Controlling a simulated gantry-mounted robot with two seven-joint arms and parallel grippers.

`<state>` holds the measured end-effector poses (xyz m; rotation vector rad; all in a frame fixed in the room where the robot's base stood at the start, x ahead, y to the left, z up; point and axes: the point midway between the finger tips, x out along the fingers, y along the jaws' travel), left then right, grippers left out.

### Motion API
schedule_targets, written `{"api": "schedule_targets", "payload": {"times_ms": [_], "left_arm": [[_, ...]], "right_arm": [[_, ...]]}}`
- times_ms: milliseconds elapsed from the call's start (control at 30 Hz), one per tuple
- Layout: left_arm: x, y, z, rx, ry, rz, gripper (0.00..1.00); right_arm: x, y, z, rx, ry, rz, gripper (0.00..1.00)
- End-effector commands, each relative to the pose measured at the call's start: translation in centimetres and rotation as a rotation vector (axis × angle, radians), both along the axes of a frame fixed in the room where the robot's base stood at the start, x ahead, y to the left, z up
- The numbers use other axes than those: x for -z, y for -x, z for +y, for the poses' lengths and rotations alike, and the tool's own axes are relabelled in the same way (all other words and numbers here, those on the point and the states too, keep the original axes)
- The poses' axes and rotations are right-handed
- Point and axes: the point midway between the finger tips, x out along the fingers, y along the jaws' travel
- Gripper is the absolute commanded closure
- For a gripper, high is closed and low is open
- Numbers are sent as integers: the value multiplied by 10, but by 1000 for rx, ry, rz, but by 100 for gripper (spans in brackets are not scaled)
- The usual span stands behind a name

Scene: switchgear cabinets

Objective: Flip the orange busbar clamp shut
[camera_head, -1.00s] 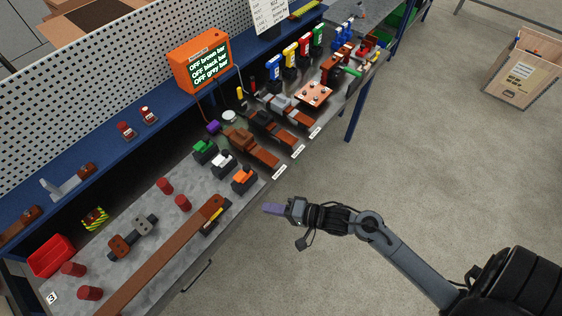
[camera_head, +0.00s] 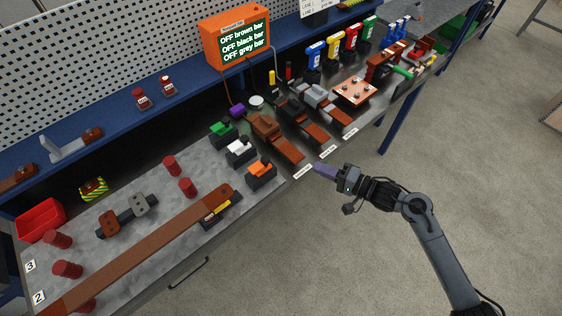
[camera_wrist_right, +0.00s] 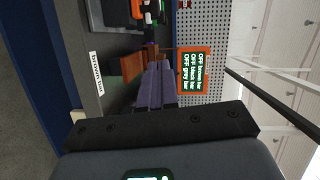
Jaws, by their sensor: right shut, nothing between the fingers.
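The orange busbar clamp (camera_head: 260,169) sits on a dark base at the bench's front edge, right of the white clamp (camera_head: 239,148) and green clamp (camera_head: 221,129). I cannot tell how far its orange part is tilted. In the right wrist view an orange part, seemingly this clamp (camera_wrist_right: 137,9), shows at the top edge. My right gripper (camera_head: 317,169) is shut and empty, its purple fingers together, to the right of the orange clamp and apart from it, by the bench's front edge. Its fingers (camera_wrist_right: 157,84) also show in the wrist view. My left gripper is not in view.
Brown, black and grey bar units stand behind the right gripper, the brown one (camera_head: 275,135) nearest. A long brown bar (camera_head: 150,247) lies left of the clamps. The orange display (camera_head: 234,38) reads OFF for all bars.

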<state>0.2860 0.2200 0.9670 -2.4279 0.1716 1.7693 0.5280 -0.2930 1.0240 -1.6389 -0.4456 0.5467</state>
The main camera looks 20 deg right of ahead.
Motion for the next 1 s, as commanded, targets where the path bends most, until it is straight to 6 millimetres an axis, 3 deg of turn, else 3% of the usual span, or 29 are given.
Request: {"api": "schedule_targets", "payload": {"times_ms": [367,900,1000], "left_arm": [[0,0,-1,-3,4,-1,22],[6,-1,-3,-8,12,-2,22],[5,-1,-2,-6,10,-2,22]], "right_arm": [[1,-8,6,0,-2,-1,100],[9,-81,58,-1,-2,-1,100],[11,-83,72,-2,-2,1,100]]}}
